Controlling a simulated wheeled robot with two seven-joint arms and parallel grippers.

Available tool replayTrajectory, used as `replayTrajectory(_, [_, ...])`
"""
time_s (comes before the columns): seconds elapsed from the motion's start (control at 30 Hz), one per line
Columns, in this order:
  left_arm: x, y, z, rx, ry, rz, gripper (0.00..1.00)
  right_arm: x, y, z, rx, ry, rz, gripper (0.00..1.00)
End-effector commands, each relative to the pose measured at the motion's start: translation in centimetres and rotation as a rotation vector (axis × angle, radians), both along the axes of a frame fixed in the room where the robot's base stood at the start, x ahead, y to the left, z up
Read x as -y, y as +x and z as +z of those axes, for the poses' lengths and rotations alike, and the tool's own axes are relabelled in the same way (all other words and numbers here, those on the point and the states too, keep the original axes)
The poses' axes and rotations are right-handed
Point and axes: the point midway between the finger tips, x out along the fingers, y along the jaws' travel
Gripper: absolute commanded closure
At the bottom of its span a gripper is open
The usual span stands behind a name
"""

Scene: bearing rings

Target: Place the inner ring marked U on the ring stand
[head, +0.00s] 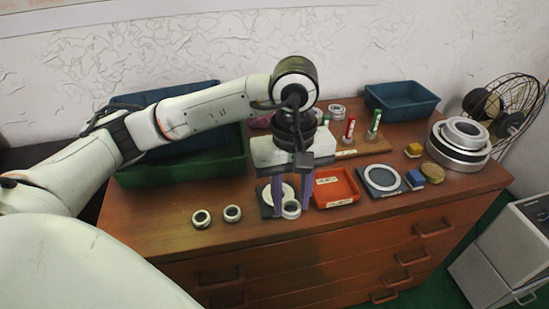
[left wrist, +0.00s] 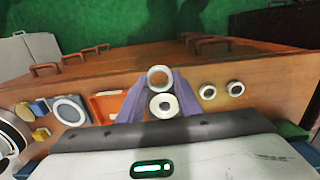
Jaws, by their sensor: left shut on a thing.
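My left gripper (head: 291,205) points down near the table's front edge. Its purple fingers are shut on a small pale metal ring (head: 291,210), also seen between the fingertips in the left wrist view (left wrist: 160,77). No U marking is readable on it. Just behind the held ring is a dark square base (head: 264,203) with a white round top, partly hidden by the fingers; the white top shows in the left wrist view (left wrist: 163,113). I cannot tell whether the ring touches it. Another dark square base (head: 367,170) carries a large pale ring to the right. My right gripper is not in view.
Two small rings, one (head: 201,218) and another (head: 232,213), lie left of the gripper. A red tray (head: 352,184) is close on its right. Green (head: 190,172) and blue (head: 402,101) bins stand farther back. Stacked large rings (head: 459,142) and a fan are at right.

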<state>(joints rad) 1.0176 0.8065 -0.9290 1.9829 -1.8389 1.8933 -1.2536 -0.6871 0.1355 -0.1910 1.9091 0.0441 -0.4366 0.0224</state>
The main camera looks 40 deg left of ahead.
Motion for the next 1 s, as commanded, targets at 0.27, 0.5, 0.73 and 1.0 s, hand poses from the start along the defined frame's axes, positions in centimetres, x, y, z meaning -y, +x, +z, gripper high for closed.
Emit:
replayTrajectory(0.27, [-2.6, 3.4, -0.1, -0.012, -0.014, 0.907, 0.91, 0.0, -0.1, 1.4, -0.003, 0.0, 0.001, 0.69])
replayTrajectory(0.5, [-5.3, 5.8, -0.6, -0.024, -0.015, 1.678, 0.91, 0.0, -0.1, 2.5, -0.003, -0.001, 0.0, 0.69])
replayTrajectory(0.73, [-7.5, 7.2, -1.3, -0.025, -0.01, 2.265, 0.91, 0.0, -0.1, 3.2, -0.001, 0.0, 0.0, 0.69])
replayTrajectory(1.0, [-8.5, 7.7, -2.1, -0.022, -0.005, 2.526, 0.91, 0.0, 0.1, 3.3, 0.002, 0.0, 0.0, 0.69])
